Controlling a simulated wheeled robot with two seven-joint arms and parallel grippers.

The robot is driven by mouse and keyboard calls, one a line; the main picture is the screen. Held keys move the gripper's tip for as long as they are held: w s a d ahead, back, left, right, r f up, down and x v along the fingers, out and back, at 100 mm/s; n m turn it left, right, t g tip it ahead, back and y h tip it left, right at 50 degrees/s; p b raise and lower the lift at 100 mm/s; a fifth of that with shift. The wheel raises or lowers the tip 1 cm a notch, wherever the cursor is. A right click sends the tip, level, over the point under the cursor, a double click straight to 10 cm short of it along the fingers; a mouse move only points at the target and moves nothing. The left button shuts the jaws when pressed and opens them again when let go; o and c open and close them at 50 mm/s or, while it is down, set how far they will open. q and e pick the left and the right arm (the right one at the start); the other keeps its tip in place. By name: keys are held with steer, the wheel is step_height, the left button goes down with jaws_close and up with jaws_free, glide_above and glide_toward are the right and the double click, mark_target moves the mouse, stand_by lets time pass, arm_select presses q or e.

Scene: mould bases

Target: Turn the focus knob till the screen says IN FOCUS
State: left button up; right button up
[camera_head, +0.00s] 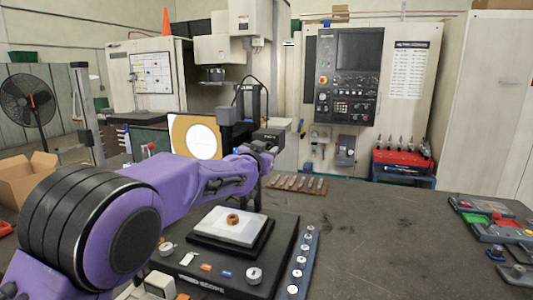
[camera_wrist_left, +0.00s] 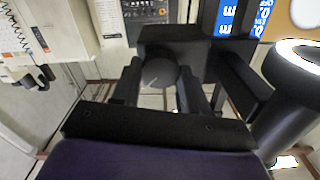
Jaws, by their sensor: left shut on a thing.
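My left gripper (camera_head: 263,150) is at the dark vision scope (camera_head: 238,128), beyond the stage. In the left wrist view my left gripper (camera_wrist_left: 160,88) has its two dark fingers on either side of the round black focus knob (camera_wrist_left: 163,74), shut on it. The screen (camera_head: 179,132) shows an orange picture with a white disc; my arm hides its lower part. In the wrist view a blue readout (camera_wrist_left: 240,16) with white characters is cut off, so its words cannot be read. A brass ring part (camera_head: 233,218) lies on the white stage plate (camera_head: 222,233). My right gripper is out of view.
The scope's black base (camera_head: 262,272) has knobs and a strip of round pieces beside it. Several small blocks (camera_head: 296,184) lie behind. A ring light (camera_wrist_left: 300,62) is close at the wrist view's right. The table's right middle (camera_head: 400,230) is clear; trays (camera_head: 495,225) stand far right.

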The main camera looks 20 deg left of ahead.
arm_select(q)
steer(key=shift+f+m, duration=0.15)
steer(key=shift+m, duration=0.55)
steer(key=o, duration=1.1)
steer(key=shift+c, duration=0.2)
steer(key=s+b, duration=0.5)
steer(key=s, duration=0.5)
steer(key=shift+s+a, duration=0.2)
steer(key=shift+s, duration=0.05)
steer(key=shift+d, duration=0.1)
